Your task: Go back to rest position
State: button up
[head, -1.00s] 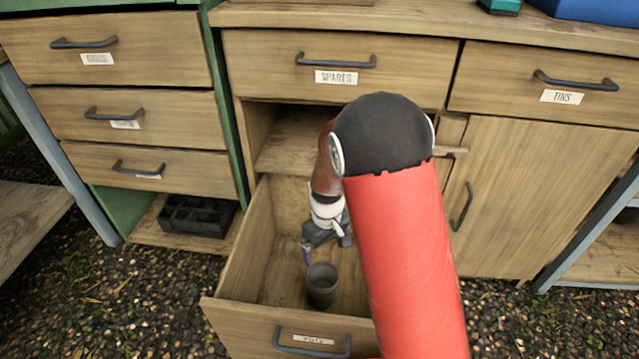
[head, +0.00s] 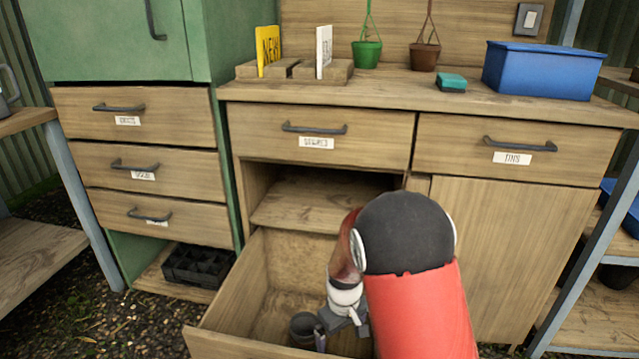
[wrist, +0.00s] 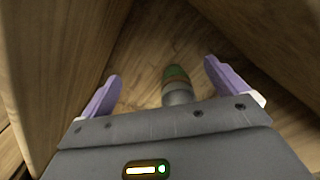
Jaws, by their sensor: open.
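My gripper (head: 342,322) hangs inside the open lower drawer (head: 228,292), beside a dark grey pot (head: 303,328) and to its right. In the wrist view my gripper (wrist: 163,72) has its two purple fingers spread wide apart. A small cylinder (wrist: 177,82) with a green-brown end and a grey body shows between them, apart from both fingers. I cannot tell whether it lies on the drawer floor or how far below it is. My red forearm hides the right part of the drawer.
Wooden drawer walls rise close on both sides in the wrist view. Above stand closed drawers and the bench top (head: 400,92) with a blue bin (head: 540,70), a teal block (head: 452,82) and hanging pots. A black crate (head: 197,266) sits at the left.

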jog(key=s+d+r+m+t+y+p, duration=0.1)
jog(key=s+d+r+m, duration=0.2)
jog(key=r, duration=0.7)
jog(key=s+d+r+t+p, duration=0.15)
jog(key=s+r, duration=0.25)
jog(key=r, duration=0.6)
jog(key=s+d+r+m+t+p, duration=0.1)
jog(key=s+d+r+m, duration=0.1)
jog(key=s+r, duration=0.3)
jog(key=s+d+r+m+t+h, duration=0.1)
jog(key=s+r, duration=0.4)
jog(key=s, duration=0.5)
jog(key=d+m+t, duration=0.1)
jog(key=d, duration=0.1)
jog(key=shift+s+d+r+p, duration=0.15)
jog(key=shift+d+r+p, duration=0.1)
jog(key=shift+d+p, duration=0.1)
jog(key=shift+a, duration=0.1)
